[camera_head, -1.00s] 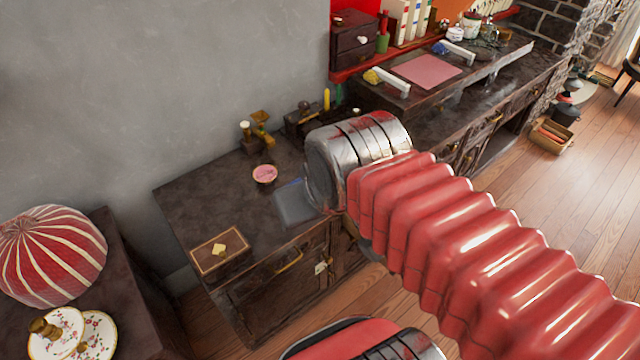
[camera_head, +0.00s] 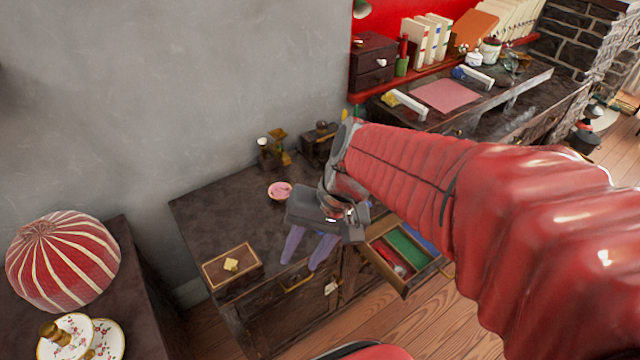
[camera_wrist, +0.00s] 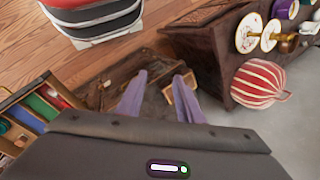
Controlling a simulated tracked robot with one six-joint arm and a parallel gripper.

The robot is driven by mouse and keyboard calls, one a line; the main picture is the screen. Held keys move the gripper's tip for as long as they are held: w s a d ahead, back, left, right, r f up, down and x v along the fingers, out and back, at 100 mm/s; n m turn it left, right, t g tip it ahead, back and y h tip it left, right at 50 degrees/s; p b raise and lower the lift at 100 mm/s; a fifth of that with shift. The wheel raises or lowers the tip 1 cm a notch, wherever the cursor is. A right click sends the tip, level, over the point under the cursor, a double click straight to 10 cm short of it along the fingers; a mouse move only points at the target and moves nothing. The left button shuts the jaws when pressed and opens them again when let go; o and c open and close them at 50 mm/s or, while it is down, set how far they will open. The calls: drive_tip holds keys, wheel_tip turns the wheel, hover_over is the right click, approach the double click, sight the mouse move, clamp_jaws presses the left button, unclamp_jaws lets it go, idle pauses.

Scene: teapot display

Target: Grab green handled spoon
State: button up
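My gripper (camera_head: 305,262) has two purple fingers. They are spread apart with nothing between them, above the front edge of the dark cabinet, left of an open drawer (camera_head: 408,287). The gripper also shows in the wrist view (camera_wrist: 160,90). The drawer has compartments lined in red, green and blue, and small things lie in the red one. In the wrist view the drawer (camera_wrist: 10,99) is at the left, away from the fingers. I cannot make out a green-handled spoon. My arm hides part of the drawer in the head view.
On the dark cabinet top (camera_head: 215,205) stand a pink-filled bowl (camera_head: 279,190), a wooden box (camera_head: 230,268) and a brass item (camera_head: 277,146). A striped red dome (camera_head: 62,258) and floral plates (camera_head: 65,338) are at the left. A desk with a pink sheet (camera_head: 447,96) is behind.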

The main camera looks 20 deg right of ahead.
drive_tip(key=w+d+f+m+t+y, duration=0.3)
drive_tip(key=w+d+f+m+y, duration=0.15)
drive_tip(key=w+f+m, duration=0.2)
drive_tip(key=w+d+f+m+t+y, duration=0.3)
drive_tip(key=w+f+m+y, duration=0.2)
drive_tip(key=w+m, duration=0.25)
drive_tip(key=d+f+m+t+h, duration=0.9)
drive_tip(key=d+f+m, duration=0.5)
drive_tip(key=d+f, duration=0.3)
drive_tip(key=shift+s+d+f+m+t, duration=0.15)
drive_tip(key=shift+d+m+t, duration=0.15)
drive_tip(key=shift+d+t, duration=0.5)
drive_tip(key=shift+d, duration=0.1)
